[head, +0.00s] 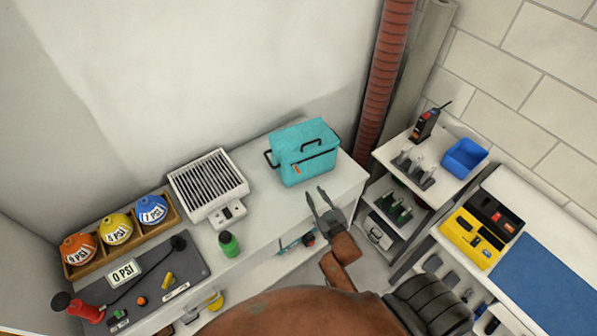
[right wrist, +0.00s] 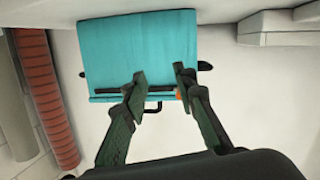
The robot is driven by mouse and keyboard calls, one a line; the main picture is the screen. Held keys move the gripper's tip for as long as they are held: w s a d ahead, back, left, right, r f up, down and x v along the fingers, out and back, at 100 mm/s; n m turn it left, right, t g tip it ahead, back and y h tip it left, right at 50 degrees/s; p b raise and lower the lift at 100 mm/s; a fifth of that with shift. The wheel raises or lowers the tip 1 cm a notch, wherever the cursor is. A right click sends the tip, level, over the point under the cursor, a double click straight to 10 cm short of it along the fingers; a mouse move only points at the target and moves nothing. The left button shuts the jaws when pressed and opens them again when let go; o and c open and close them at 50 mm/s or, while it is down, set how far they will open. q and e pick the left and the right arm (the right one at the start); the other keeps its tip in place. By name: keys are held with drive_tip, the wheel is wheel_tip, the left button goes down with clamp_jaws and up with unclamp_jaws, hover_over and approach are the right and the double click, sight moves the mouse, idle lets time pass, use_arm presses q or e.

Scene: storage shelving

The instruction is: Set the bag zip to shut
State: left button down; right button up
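A teal bag (head: 302,148) with a dark top handle and a dark side handle stands on the white counter. A dark zip line (head: 316,162) crosses its front, with a small orange pull (head: 296,170) at the left end. My right gripper (head: 322,204) is open and empty, in front of and below the bag, apart from it. In the right wrist view the bag (right wrist: 140,48) appears upside down beyond the open fingers (right wrist: 160,77); the orange pull (right wrist: 181,95) is partly hidden by the right-hand finger. My left gripper is not in view.
A white vented box (head: 208,185) stands left of the bag, with a green bottle (head: 228,244) in front. Colored PSI balls (head: 116,229) sit in a wooden rack at far left. A red ribbed pipe (head: 385,85) rises behind right. Shelving (head: 400,165) stands right of the counter.

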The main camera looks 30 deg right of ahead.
sight(298, 171)
drive_tip(key=w+r, duration=0.1)
drive_tip(key=w, duration=0.2)
drive_tip(key=w+a+r+t, duration=0.1)
drive_tip(key=w+r, duration=0.1)
drive_tip(key=w, duration=0.1)
drive_tip(key=w+r+n+t+y, duration=0.1)
drive_tip(key=w, duration=0.3)
drive_tip(key=shift+a+r, duration=0.15)
drive_tip(key=shift+r, duration=0.1)
drive_tip(key=shift+c, duration=0.7)
clamp_jaws()
